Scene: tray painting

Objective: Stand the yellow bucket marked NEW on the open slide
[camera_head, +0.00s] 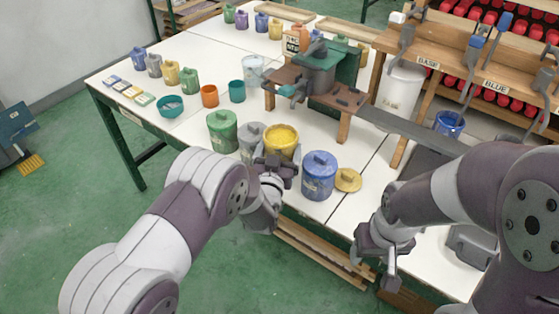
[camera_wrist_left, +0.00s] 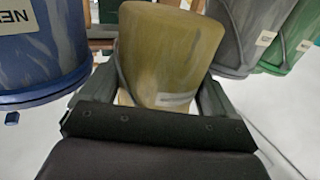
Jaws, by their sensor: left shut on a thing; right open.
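The yellow bucket (camera_head: 281,139) stands upright without a lid, yellow paint showing inside, at the table's front edge. My left gripper (camera_head: 274,166) is shut on its near side; in the left wrist view the bucket (camera_wrist_left: 168,50) sits between the fingers, its pale label (camera_wrist_left: 173,100) unreadable. A yellow lid (camera_head: 347,180) lies on the table to the right. A wooden stand (camera_head: 343,128) with a dark green machine (camera_head: 318,78) is behind; a grey plank (camera_head: 412,130) runs right from it. I cannot tell which part is the open slide. My right gripper (camera_head: 388,262) is open and empty.
A blue bucket (camera_head: 319,176), a grey bucket (camera_head: 250,139) and a green bucket (camera_head: 222,131) stand close around the yellow one. Small cups and pots stand further left. A wooden rack (camera_head: 440,68) with hanging tools rises at the right.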

